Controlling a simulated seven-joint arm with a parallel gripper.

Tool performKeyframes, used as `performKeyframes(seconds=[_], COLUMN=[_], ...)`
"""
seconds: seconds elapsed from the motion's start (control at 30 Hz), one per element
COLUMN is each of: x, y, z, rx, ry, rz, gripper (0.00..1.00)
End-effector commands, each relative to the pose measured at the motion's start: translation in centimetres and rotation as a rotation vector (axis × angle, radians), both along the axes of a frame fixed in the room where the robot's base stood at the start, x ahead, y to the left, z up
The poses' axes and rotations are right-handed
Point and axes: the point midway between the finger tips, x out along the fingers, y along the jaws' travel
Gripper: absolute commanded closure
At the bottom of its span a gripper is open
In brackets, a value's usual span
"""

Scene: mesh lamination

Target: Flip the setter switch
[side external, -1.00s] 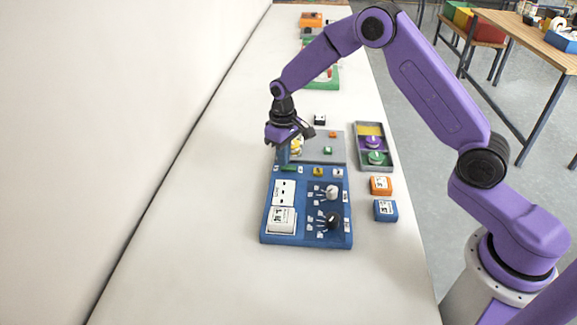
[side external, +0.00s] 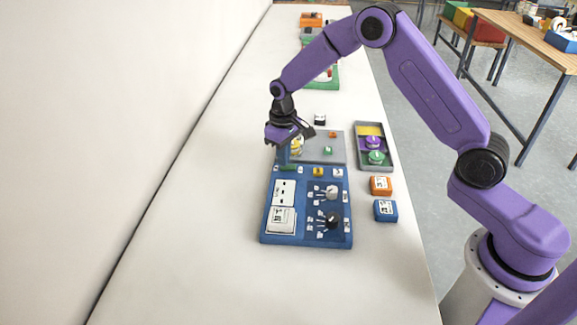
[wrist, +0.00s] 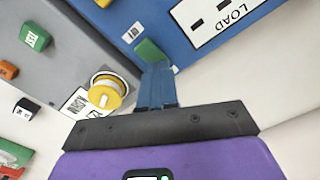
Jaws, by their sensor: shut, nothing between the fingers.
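A blue panel (side external: 296,242) lies on the white bench, and it also fills the top of the wrist view (wrist: 125,12). A small green switch-like part (wrist: 149,50) sits near its far left corner, with a tiny unreadable label beside it; I cannot read which part is named setter. It also shows in the side view (side external: 289,168). My gripper (wrist: 157,68) is shut and empty, its blue fingers pointing down at the green part. The fingertips look very close to it; I cannot tell whether they touch. In the side view my gripper (side external: 284,163) is over that corner.
A grey panel (side external: 322,152) with a yellow knob (wrist: 106,96) adjoins the blue panel, close beside my fingers. The blue panel carries a LOAD plate (wrist: 220,18), white and black knobs. A tray (side external: 361,129) and orange and blue blocks lie right. The bench's left side is clear.

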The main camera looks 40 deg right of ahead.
Motion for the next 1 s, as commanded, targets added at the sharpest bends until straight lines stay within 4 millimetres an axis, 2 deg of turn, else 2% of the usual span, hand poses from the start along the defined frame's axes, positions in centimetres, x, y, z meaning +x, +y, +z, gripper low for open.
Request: performKeyframes(seconds=[0.73, 1.0], x=[0.1, 0.0], y=[0.0, 0.0], z=[5.3, 6.1], rx=[0.001, 0.001], ry=[-0.004, -0.002], rz=[0.000, 0.000], gripper=[1.00, 1.00])
